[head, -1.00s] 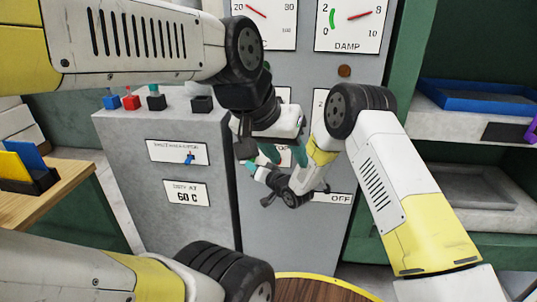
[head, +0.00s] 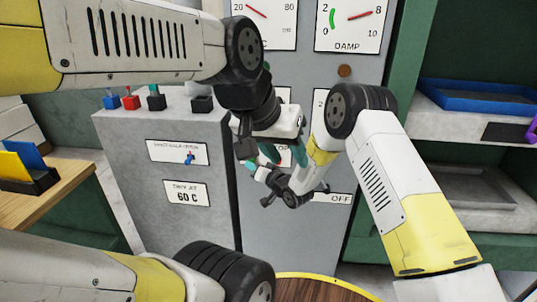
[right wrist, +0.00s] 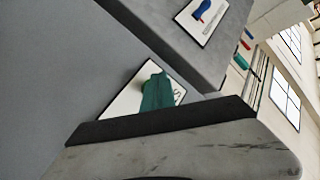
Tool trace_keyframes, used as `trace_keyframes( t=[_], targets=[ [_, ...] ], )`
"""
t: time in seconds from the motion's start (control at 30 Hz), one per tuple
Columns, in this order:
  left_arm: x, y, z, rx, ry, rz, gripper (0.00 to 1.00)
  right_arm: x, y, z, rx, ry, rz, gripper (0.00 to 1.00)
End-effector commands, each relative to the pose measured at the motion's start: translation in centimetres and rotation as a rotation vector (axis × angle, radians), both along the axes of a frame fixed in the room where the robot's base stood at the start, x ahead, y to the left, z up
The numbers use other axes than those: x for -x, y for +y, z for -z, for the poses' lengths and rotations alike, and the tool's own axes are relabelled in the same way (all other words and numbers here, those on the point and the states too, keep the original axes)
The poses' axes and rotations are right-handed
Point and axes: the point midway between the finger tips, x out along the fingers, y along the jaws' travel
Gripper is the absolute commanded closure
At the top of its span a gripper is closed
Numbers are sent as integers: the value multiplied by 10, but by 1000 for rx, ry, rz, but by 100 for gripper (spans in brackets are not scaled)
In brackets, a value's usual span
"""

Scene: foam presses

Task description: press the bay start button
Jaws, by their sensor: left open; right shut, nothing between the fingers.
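In the right wrist view, a white plate (right wrist: 128,107) with part of a label showing, an S among it, is on the grey panel. In the head view my right gripper (head: 250,166) points left beside the cabinet. My left gripper (head: 285,156) is open and empty, just above and right of it. The button is not visible there.
A grey cabinet (head: 125,165) with coloured switches on top and a blue lever (head: 190,157) on its front stands at left. The grey panel (head: 285,225) carries gauges and OFF plates. Shelves with a blue tray (head: 475,95) are at right. A round wooden top (head: 310,290) is below.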

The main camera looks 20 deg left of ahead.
Motion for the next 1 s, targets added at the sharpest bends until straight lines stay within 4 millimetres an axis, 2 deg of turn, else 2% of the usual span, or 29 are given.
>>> trace_keyframes(
  t=[0.7, 1.0],
  targets=[
    [0, 0, 0, 0, 0, 0, 57, 0, 0, 0, 0, 0, 0, 100],
    [0, 0, 0, 0, 0, 0, 57, -9, 2, 0, -1, 0, 1, 100]
  ],
)
